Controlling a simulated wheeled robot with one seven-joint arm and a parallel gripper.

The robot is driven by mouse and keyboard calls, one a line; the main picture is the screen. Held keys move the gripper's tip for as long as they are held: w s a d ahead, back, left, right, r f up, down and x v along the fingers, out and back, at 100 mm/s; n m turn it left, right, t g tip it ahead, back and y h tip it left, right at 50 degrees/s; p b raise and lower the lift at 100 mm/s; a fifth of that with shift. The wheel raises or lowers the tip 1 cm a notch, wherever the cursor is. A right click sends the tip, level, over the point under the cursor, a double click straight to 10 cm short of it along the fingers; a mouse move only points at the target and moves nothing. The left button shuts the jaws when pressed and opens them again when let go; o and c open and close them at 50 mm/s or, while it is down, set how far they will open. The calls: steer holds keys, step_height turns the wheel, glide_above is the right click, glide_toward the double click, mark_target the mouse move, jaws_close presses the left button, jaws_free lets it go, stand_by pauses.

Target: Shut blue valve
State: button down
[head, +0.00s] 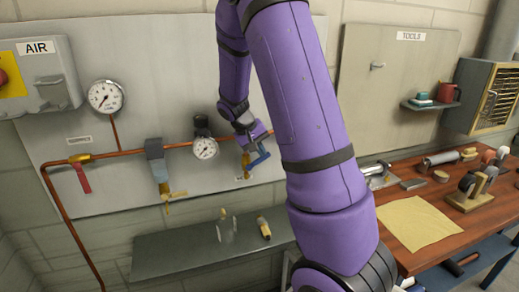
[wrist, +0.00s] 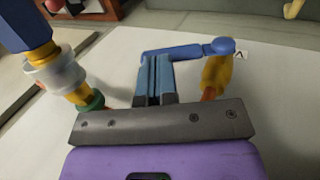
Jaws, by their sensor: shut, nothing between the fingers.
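The blue valve has a blue lever (head: 259,158) on a brass-yellow body (head: 245,165) at the right end of the copper pipe. In the wrist view the blue lever (wrist: 190,50) runs sideways from the yellow valve body (wrist: 216,74) and crosses at my fingertips. Its left end bends down beside the fingers. My gripper (wrist: 155,60) is shut with its fingers together and holds nothing. It is close against the lever; whether they touch I cannot tell. In the head view my gripper (head: 252,137) is small and partly hidden by my own wrist.
A grey shelf (head: 175,256) is below. A wooden bench (head: 455,235) with tools and a yellow cloth (head: 417,222) stands right.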

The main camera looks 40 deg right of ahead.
mark_target(268, 156)
steer(key=shift+d, duration=0.1)
steer(key=shift+s+d+f+t+y, duration=0.25)
steer(key=shift+d+f+t+y, duration=0.05)
steer(key=shift+y, duration=0.4)
steer(key=shift+s+d+f, duration=0.25)
steer(key=shift+d+f, duration=0.4)
steer(key=shift+f, duration=0.3)
steer(key=shift+s+f, duration=0.15)
steer(key=shift+d+r, duration=0.1)
steer(key=shift+r, duration=1.05)
step_height(268, 156, up, 13)
steer(key=shift+r, duration=0.15)
